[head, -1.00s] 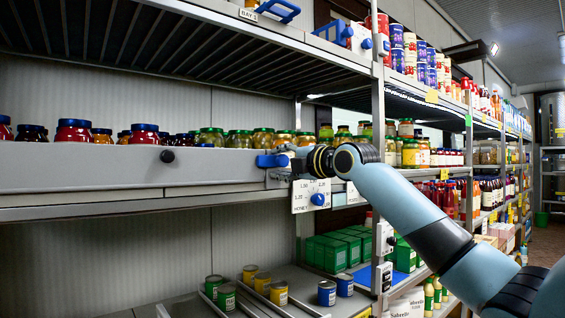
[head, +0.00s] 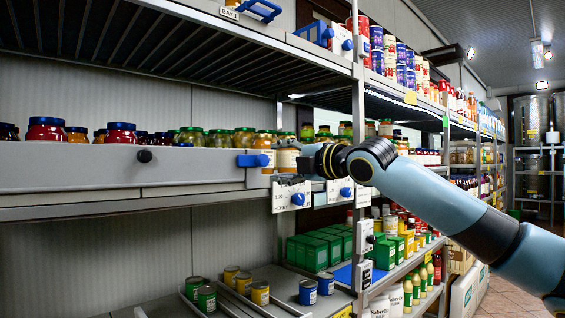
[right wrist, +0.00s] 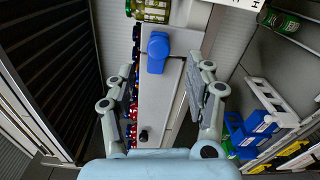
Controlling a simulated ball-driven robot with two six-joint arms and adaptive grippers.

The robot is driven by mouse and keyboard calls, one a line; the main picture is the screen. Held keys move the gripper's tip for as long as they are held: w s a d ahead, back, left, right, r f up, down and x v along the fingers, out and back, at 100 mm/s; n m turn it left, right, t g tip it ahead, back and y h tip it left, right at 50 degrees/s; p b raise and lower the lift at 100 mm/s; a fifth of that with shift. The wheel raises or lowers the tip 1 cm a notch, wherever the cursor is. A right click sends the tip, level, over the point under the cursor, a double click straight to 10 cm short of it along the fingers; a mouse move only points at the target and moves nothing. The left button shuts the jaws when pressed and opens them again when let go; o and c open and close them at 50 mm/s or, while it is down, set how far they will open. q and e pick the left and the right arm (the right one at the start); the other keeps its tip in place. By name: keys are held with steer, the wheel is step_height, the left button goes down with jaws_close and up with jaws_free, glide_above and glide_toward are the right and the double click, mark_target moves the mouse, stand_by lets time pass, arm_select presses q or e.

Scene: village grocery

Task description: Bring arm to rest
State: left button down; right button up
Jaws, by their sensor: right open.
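My right arm reaches in from the right in the head view. Its gripper (head: 283,181) is at the right end of the middle shelf's grey front board (head: 80,165), close to the price cards. In the right wrist view the gripper (right wrist: 163,80) is open, with its two fingers spread and nothing held. A blue knob (right wrist: 158,52) on the grey front shows between and beyond the fingers. In the head view a blue handle (head: 252,161) is just left of the gripper. Whether the fingers touch anything is not clear. My left gripper is not in view.
Cans (head: 260,292) and green boxes (head: 307,253) sit on the lower shelf. A metal post (head: 358,150) stands near my forearm. The aisle (head: 510,295) at right is open.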

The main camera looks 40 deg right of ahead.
stand_by(0.5)
step_height(320, 180, down, 31)
steer(key=s+d+m+g+h+b, duration=0.2)
steer(key=m+g, duration=0.3)
steer(key=s+f+m+g+b, duration=0.15)
steer(key=s+f, duration=0.45)
steer(key=f, duration=0.7)
steer(key=s+f+m+g, duration=0.25)
steer(key=s+f, duration=0.25)
steer(key=f, duration=0.7)
steer(key=s+a+f+m+g+b, duration=0.1)
steer(key=s+a+f+m+g, duration=0.15)
steer(key=s+f, duration=0.75)
steer(key=s+a+f+m+g, duration=0.2)
steer(key=s+a+f, duration=0.1)
steer(key=s+f, duration=0.7)
steer(key=s+a+f+m+g, duration=0.1)
steer(key=s+a+f+m, duration=0.1)
steer(key=s, duration=0.6)
steer(key=s+a+f+m+g, duration=0.1)
steer(key=s+a+f+m, duration=0.1)
steer(key=s, duration=0.6)
steer(key=s+a+f+m+g, duration=0.1)
steer(key=s+a+f+m, duration=0.2)
steer(key=s+f, duration=0.2)
steer(key=shift+s+a+f+g, duration=0.25)
steer(key=shift+s+f+g, duration=0.1)
steer(key=shift+s, duration=1.45)
